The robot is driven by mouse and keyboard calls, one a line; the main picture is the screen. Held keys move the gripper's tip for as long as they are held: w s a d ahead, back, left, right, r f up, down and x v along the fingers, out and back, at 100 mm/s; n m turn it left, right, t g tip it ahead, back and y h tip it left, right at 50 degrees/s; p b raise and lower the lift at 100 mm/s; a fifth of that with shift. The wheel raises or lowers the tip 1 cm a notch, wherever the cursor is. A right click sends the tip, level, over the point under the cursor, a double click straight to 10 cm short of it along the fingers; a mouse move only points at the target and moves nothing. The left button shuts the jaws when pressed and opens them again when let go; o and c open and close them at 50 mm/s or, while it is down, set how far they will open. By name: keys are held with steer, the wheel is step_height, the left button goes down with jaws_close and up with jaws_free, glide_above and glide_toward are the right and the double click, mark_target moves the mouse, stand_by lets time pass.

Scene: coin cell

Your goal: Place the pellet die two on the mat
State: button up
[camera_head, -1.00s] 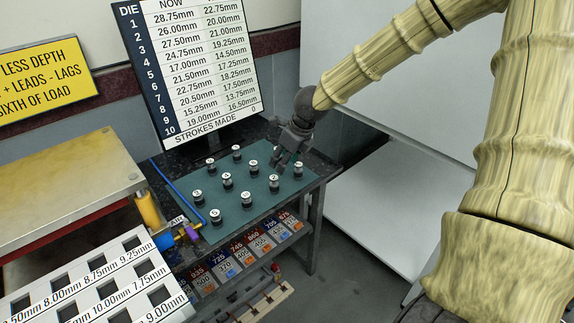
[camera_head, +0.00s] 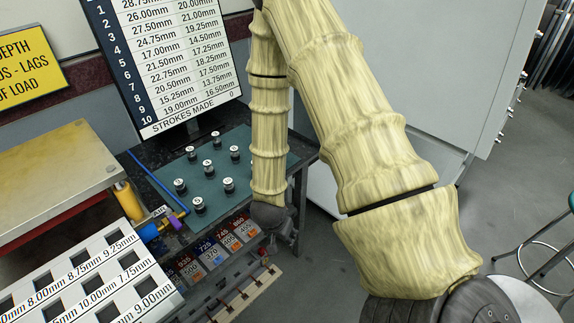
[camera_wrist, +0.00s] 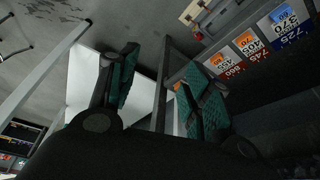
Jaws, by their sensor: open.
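Several small dark dies with white numbered tops stand upright on the green mat (camera_head: 205,186) in the head view. One die (camera_head: 199,204) is at the mat's front, and another (camera_head: 228,185) is to its right. The numbers are too small to read surely, so I cannot tell which is die two. My arm hides the mat's right part and any dies there. My gripper (camera_head: 287,233) is off the mat, beyond its front right edge and low beside the bench. In the wrist view my gripper (camera_wrist: 165,80) has its green-padded fingers apart, with nothing seen between them.
A rack of numbered cards (camera_head: 210,255) hangs below the bench front, also in the wrist view (camera_wrist: 262,38). A screen (camera_head: 170,65) stands behind the mat. A slotted white block (camera_head: 90,280) and a metal-topped press (camera_head: 50,175) are at left. Grey floor lies right.

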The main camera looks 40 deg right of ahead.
steer(key=s+a+f+n+y, duration=0.2)
steer(key=s+a+f+n, duration=0.3)
steer(key=s, duration=0.4)
steer(key=s+a+f+n+g+y, duration=0.1)
steer(key=s+a+f+n, duration=0.5)
steer(key=s+a+n, duration=0.2)
steer(key=shift+s+a+f+g+y, duration=0.2)
steer(key=shift+s+a+g+y, duration=0.15)
steer(key=shift+s+a, duration=0.75)
steer(key=shift+d, duration=0.1)
steer(key=shift+c, duration=0.2)
